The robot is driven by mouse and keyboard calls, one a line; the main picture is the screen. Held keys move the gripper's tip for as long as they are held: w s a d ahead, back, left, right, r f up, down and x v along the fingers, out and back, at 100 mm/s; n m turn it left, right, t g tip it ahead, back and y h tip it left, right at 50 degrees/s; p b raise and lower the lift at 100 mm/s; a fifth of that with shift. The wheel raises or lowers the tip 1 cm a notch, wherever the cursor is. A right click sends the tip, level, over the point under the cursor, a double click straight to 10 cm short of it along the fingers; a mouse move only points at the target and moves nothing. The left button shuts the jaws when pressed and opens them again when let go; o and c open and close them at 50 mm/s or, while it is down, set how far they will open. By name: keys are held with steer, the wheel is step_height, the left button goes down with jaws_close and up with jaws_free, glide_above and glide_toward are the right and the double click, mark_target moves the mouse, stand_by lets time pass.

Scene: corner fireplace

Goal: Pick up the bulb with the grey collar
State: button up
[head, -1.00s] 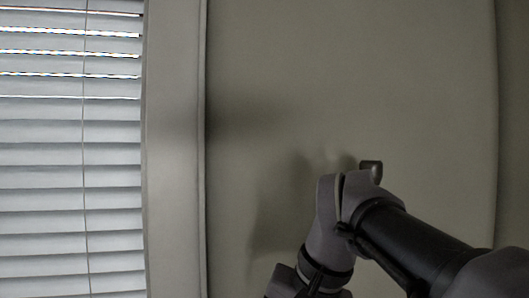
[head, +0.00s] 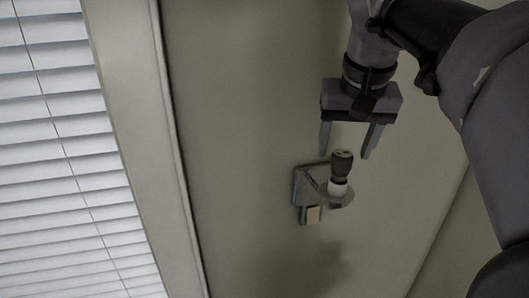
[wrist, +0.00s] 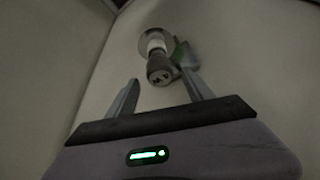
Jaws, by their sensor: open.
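The bulb (head: 342,165) stands upright in a small wall holder (head: 306,184), with its dark grey collar uppermost and a white part below. In the wrist view the bulb (wrist: 158,65) shows just beyond the fingertips, between their lines. My gripper (head: 345,154) is open and empty, pointing down, with its fingertips around the height of the collar's top in the head view. The gripper also shows in the wrist view (wrist: 162,78). I cannot tell the exact depth gap, but no finger is visibly touching the bulb. The bulb's lower end is hidden in the holder.
The holder has a round disc (head: 346,199) around the bulb's base and a plate fixed to the plain wall (head: 240,150). A window with blinds (head: 60,180) is at the left. The wall around is clear.

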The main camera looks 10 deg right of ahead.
mark_target(339, 167)
steer(key=shift+w+f, duration=0.15)
steer(key=shift+f, duration=0.3)
steer(key=x, duration=0.5)
steer(key=shift+f, duration=0.15)
steer(key=shift+s+a, duration=0.15)
steer(key=shift+s, duration=0.1)
steer(key=c, duration=1.3)
